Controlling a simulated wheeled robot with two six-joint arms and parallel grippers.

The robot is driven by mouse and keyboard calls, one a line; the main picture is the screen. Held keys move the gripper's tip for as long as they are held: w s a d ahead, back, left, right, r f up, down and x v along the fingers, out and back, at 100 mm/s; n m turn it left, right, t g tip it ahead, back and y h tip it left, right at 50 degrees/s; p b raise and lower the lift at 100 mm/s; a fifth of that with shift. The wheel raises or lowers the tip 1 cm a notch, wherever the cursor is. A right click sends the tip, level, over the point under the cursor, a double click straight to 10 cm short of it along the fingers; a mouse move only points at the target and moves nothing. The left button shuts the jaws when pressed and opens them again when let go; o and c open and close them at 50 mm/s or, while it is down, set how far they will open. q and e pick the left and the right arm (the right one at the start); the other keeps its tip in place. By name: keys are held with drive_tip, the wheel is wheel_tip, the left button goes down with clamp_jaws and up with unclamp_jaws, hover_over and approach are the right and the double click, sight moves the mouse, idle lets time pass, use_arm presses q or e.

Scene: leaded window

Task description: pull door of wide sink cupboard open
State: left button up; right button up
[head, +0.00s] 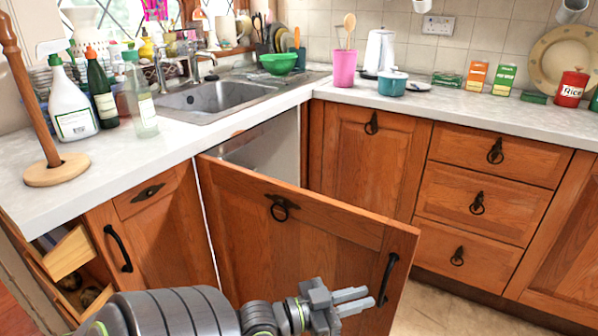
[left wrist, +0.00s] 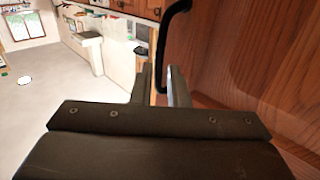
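The wide sink cupboard door (head: 300,238) is a brown wooden panel standing swung out from the cupboard below the sink. It has a ring pull (head: 281,207) near its top and a black bar handle (head: 388,278) at its right edge. My left gripper (head: 368,299) is in front of the door, beside the lower end of that handle, its fingers apart. In the left wrist view the black handle (left wrist: 170,35) curves down to between the two finger tips (left wrist: 160,88); I see no firm grip on it. My right gripper is not in view.
The cupboard interior (head: 265,150) shows behind the door's top edge. A narrow cupboard (head: 165,235) and an open drawer (head: 70,252) are at left. Drawers (head: 485,200) stand at right. Bare floor (head: 440,310) lies right of the door. Bottles (head: 103,95) stand on the worktop.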

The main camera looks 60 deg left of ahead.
use_arm(q)
drive_tip(key=v, duration=1.2)
drive_tip(key=shift+p, duration=0.3)
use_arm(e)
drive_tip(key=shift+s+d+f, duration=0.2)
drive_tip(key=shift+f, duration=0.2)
